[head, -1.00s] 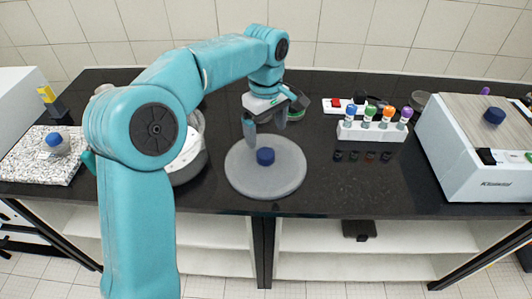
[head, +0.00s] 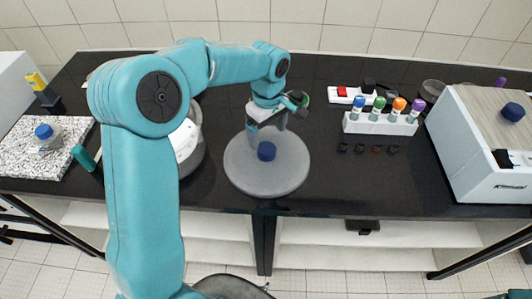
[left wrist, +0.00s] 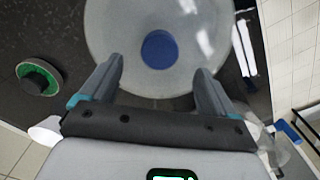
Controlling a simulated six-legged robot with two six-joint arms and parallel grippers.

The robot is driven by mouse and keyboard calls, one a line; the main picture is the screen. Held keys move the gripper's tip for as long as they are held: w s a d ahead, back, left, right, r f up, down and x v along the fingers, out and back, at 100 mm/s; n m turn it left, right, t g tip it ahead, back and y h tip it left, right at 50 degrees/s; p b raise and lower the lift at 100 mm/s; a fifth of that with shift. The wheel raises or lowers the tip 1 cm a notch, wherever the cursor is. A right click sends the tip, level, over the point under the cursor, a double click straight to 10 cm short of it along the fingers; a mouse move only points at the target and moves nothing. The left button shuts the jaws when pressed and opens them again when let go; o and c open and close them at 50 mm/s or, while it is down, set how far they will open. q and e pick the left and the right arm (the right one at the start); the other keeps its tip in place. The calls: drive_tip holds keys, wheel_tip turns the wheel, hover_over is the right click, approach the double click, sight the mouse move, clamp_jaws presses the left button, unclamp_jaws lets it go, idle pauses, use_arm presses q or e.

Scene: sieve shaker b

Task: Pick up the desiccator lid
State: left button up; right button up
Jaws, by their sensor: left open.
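The desiccator lid (head: 240,175) is a round, translucent grey disc with a blue knob (head: 267,151) at its middle. It lies on the black bench near the front edge. In the left wrist view the lid (left wrist: 110,35) fills the top middle, with its blue knob (left wrist: 160,49) just beyond and between the fingertips. My left gripper (head: 266,137) is open and empty, over the back part of the lid, behind and close to the knob. Whether the fingertips touch the lid cannot be told. My right gripper is not in view.
A grey-white bowl (head: 197,165) stands left of the lid, partly hidden by my arm. A white rack (head: 380,124) of coloured-cap bottles stands at the back right. A white machine (head: 470,150) is at far right.

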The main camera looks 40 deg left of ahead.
sight(266, 148)
use_arm(q)
drive_tip(key=shift+w+f, duration=0.25)
drive_tip(key=shift+f, duration=0.55)
drive_tip(key=shift+s+d+f, duration=0.1)
drive_tip(key=shift+d+f, duration=0.05)
drive_tip(key=shift+d, duration=0.05)
drive_tip(key=shift+s+f+p, duration=0.45)
drive_tip(key=shift+s+p, duration=0.05)
drive_tip(key=shift+s, duration=0.1)
drive_tip(key=f, duration=0.1)
drive_tip(key=w+f, duration=0.1)
drive_tip(key=f, duration=0.1)
drive_tip(key=a+f, duration=0.1)
drive_tip(key=shift+w+f+p, duration=0.15)
drive_tip(key=shift+w+p, duration=0.1)
drive_tip(key=shift+p, duration=0.1)
drive_tip(key=shift+s+d, duration=0.15)
drive_tip(key=shift+d, duration=0.05)
drive_tip(key=shift+s+r, duration=0.25)
drive_tip(key=shift+s, duration=0.15)
drive_tip(key=shift+c, duration=0.3)
drive_tip(key=shift+w+a+f, duration=0.1)
drive_tip(key=shift+w+f, duration=0.15)
drive_tip(key=shift+w, duration=0.1)
drive_tip(key=c, duration=1.4)
drive_tip(key=shift+s+r, duration=0.15)
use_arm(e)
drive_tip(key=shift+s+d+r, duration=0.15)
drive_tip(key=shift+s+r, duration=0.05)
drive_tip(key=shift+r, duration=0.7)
